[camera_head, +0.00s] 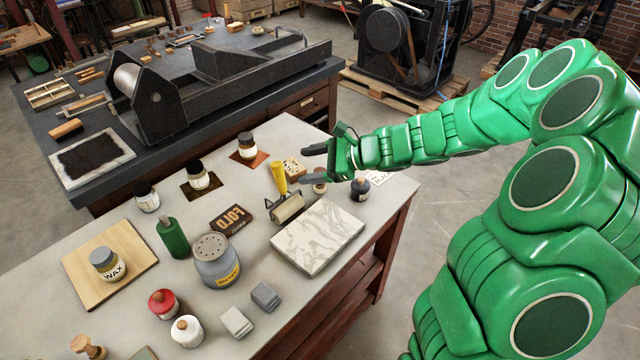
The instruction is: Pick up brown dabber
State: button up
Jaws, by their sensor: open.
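A small brown pot-shaped piece with a knob, which looks like the brown dabber (320,187), stands on the light table toward its far right. My gripper's lower finger partly covers it. My gripper (310,165) points left, its two fingers spread apart with nothing between them. It appears close to the dabber, just above or beside it; I cannot tell the exact height or whether they touch.
A dark knobbed pot (360,189) stands close on the right. A yellow-handled roller (287,203) and a marble slab (318,237) lie nearby to the left and front. A perforated block (293,168) is behind. Red (163,303) and white (187,332) knobbed pots stand at front left.

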jog(key=w+d+f+m+t+h, duration=0.1)
jog(key=w+d+f+m+t, duration=0.3)
jog(key=w+d+f+m, duration=0.6)
jog(key=shift+n+h, duration=0.3)
jog(key=shift+n, duration=0.4)
jog(key=shift+s+a+f+x, duration=0.15)
jog(key=shift+s+x, duration=0.1)
jog(key=shift+x, duration=1.2)
jog(key=shift+s+a+f+x, duration=0.1)
jog(key=shift+s+x, duration=0.15)
jog(key=shift+x, duration=1.2)
jog(key=shift+s+a+f+x, duration=0.15)
jog(key=shift+s+x, duration=0.15)
jog(key=shift+x, duration=1.15)
jog(key=c, duration=1.2)
jog(key=shift+o, duration=0.2)
